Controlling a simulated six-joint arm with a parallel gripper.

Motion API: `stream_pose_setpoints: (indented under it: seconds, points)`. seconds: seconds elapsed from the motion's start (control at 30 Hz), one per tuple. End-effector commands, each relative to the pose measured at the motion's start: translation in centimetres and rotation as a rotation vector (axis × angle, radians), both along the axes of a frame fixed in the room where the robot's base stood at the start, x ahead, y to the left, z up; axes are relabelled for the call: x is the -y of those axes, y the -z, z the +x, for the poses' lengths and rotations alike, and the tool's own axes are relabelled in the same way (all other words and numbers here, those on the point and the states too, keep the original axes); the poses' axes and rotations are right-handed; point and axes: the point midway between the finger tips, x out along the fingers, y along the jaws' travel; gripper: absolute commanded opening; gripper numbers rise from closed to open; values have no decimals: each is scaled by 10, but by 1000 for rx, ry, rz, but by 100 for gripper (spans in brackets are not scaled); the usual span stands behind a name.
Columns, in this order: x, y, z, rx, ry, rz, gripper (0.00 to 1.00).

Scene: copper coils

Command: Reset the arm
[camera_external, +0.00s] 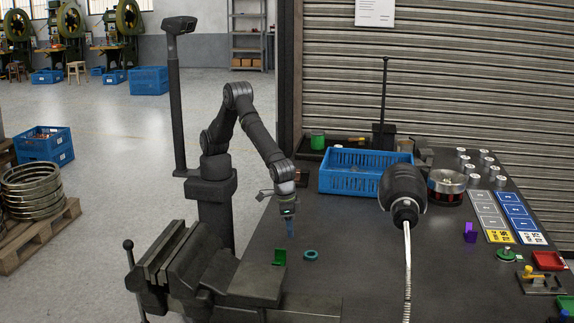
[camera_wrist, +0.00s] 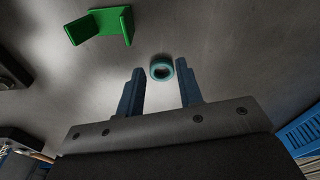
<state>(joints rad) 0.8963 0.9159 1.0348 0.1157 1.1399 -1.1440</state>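My arm bends over the dark table, with my gripper (camera_external: 290,228) pointing down above its left part. In the wrist view my gripper (camera_wrist: 160,92) has its two blue fingers well apart with nothing between them. A teal ring (camera_external: 311,254) lies on the table just right of my gripper. The ring also shows in the wrist view (camera_wrist: 161,68), beyond the fingertips. A green bracket (camera_external: 279,257) sits on the table just left of the ring, and it shows at the top left of the wrist view (camera_wrist: 103,24).
A large vise (camera_external: 200,268) stands at the table's left front. A blue crate (camera_external: 352,180) stands behind the ring. A dark lamp-like head (camera_external: 402,193) with a pale cord hangs to the right. Small parts and label cards (camera_external: 505,215) lie at the far right.

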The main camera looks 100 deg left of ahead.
Motion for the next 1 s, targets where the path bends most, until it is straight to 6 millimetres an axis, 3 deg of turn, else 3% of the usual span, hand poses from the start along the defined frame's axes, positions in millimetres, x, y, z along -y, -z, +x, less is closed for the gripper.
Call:
stream_pose_setpoints:
  seconds: [0.27, 0.53, 1.0]
  points:
    - [13, -30, -47, 1, 3, -1, 33]
    - [11, -86, -42, 3, -3, -3, 33]
    - [-46, -83, 36, 0, -146, 1, 33]
